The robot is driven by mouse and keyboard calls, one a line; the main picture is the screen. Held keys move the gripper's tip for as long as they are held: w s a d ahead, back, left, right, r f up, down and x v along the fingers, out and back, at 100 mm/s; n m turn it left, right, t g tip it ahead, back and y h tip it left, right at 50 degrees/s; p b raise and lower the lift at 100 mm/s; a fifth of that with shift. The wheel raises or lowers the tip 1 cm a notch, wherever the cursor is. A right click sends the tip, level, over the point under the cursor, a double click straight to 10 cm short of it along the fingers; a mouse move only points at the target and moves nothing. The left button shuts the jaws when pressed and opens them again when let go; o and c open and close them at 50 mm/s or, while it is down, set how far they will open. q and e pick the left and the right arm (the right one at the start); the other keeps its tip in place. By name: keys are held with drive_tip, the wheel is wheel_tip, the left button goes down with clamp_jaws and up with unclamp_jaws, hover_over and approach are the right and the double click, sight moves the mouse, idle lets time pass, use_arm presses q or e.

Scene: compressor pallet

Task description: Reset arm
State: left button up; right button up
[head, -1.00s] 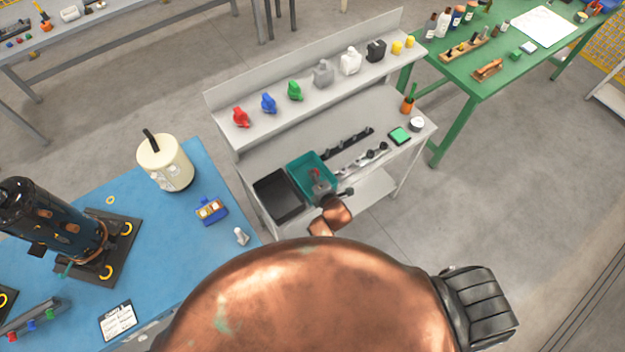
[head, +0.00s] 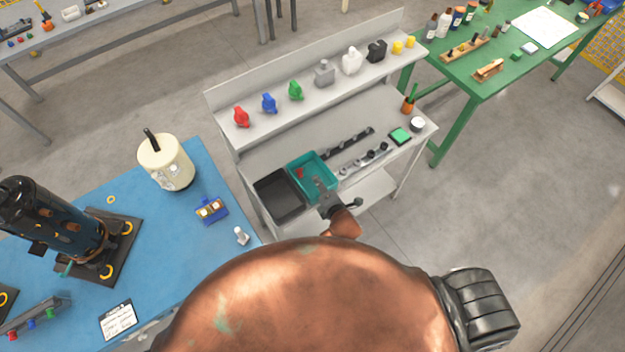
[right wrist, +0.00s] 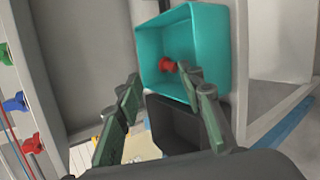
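My right gripper (right wrist: 165,115) is open in the right wrist view, its two fingers well apart with nothing between them. In the head view the right gripper (head: 322,190) is small, at the front edge of the teal bin (head: 330,172). The teal bin also shows in the right wrist view (right wrist: 217,50), beyond the fingertips. A small red part (right wrist: 168,65) lies inside the bin, apart from the fingers; it also shows in the head view (head: 300,173). My left gripper is not in view.
A black bin (head: 280,197) stands left of the teal bin on the grey workbench (head: 262,150). Red, blue and green parts (head: 269,103) stand on its upper shelf. A blue table (head: 180,225) at left holds a dark compressor (head: 55,220) and a cream canister (head: 165,162).

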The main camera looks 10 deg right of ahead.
drive_tip(key=shift+s+r, duration=0.35)
drive_tip(key=shift+s, duration=0.15)
